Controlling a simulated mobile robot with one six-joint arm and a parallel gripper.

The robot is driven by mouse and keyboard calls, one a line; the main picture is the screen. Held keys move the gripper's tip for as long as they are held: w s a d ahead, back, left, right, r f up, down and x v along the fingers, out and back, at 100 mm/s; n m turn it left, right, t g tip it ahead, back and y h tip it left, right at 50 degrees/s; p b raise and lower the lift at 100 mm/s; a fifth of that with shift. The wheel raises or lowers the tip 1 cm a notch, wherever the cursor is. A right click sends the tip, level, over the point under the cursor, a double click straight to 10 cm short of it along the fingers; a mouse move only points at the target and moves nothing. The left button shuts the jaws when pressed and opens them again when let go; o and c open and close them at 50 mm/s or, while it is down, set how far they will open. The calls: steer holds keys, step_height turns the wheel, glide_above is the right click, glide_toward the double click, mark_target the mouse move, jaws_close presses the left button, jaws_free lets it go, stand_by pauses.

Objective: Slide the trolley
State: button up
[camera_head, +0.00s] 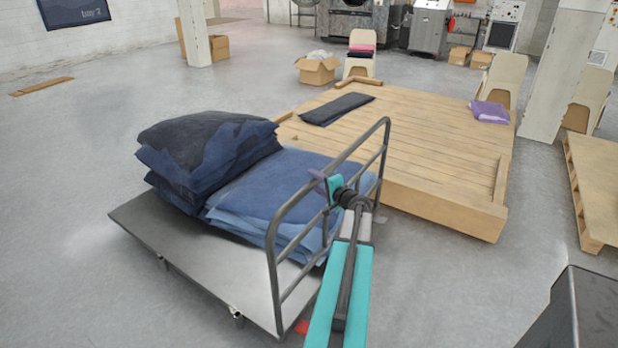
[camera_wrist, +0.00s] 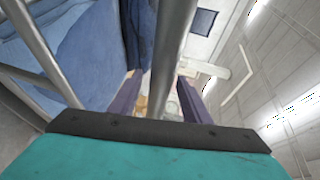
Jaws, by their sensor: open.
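The trolley (camera_head: 135,217) is a flat grey platform cart with a tubular metal handle (camera_head: 276,262) at its right end. It carries a stack of dark blue folded fabric (camera_head: 190,165) and a stack of lighter blue fabric (camera_head: 265,185). My gripper (camera_head: 325,184) is at the handle's upper rail, with my teal arm reaching in from the lower right. In the wrist view the handle's bar (camera_wrist: 172,65) passes between the two purple fingers (camera_wrist: 160,100), which stand apart. The gripper is open around the bar; contact cannot be told.
A low wooden platform (camera_head: 430,135) stands just behind and right of the trolley, with dark folded fabric (camera_head: 337,108) and purple fabric (camera_head: 489,112) on it. A cardboard box (camera_head: 317,72) and chairs stand farther back. A white pillar (camera_head: 565,75) stands at right.

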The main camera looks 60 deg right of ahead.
steer(key=shift+p+x, duration=0.4)
steer(key=shift+x, duration=1.65)
steer(key=shift+a, duration=0.1)
steer(key=shift+c, duration=0.4)
jaws_close()
